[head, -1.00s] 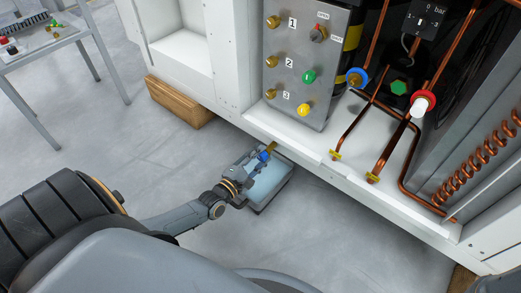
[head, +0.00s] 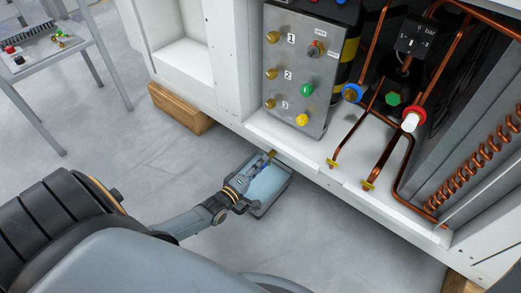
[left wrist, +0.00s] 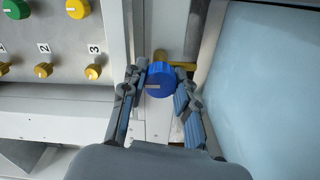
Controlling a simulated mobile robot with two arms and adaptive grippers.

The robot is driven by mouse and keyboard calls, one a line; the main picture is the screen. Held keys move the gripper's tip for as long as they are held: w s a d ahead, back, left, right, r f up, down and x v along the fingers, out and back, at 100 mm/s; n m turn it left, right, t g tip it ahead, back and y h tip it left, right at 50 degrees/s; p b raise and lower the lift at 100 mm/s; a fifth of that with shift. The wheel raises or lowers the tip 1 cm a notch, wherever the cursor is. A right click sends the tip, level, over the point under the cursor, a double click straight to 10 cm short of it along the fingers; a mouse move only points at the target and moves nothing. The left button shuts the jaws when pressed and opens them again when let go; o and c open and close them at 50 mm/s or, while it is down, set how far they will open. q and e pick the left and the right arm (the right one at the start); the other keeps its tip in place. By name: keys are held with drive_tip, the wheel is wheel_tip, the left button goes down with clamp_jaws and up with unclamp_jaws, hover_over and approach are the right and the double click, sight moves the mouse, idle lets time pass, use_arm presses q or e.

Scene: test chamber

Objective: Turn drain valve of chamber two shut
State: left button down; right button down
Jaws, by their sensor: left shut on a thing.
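The drain valve has a blue knob (left wrist: 161,82) with a white mark that points left in the left wrist view. Its brass stem (left wrist: 184,66) comes out at the cabinet's lower edge. My left gripper (left wrist: 160,92) has one finger on each side of the knob and is shut on it. In the head view the left gripper (head: 256,169) covers most of the knob, and only the brass end (head: 271,154) shows clearly. No label beside this valve can be read. My right gripper is not in view.
A grey tray (head: 287,187) with a pale blue inside lies on the floor under the valve. Above is a control panel (head: 322,75) numbered 1 to 3. Copper pipes (head: 385,150) with blue and red knobs stand to the right. A wooden block (head: 180,108) supports the cabinet.

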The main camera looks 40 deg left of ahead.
use_arm(q)
drive_tip(key=shift+m, duration=0.3)
drive_tip(key=c, duration=1)
unclamp_jaws()
drive_tip(key=s, duration=0.8)
drive_tip(key=s+a, duration=0.1)
drive_tip(key=s, duration=0.3)
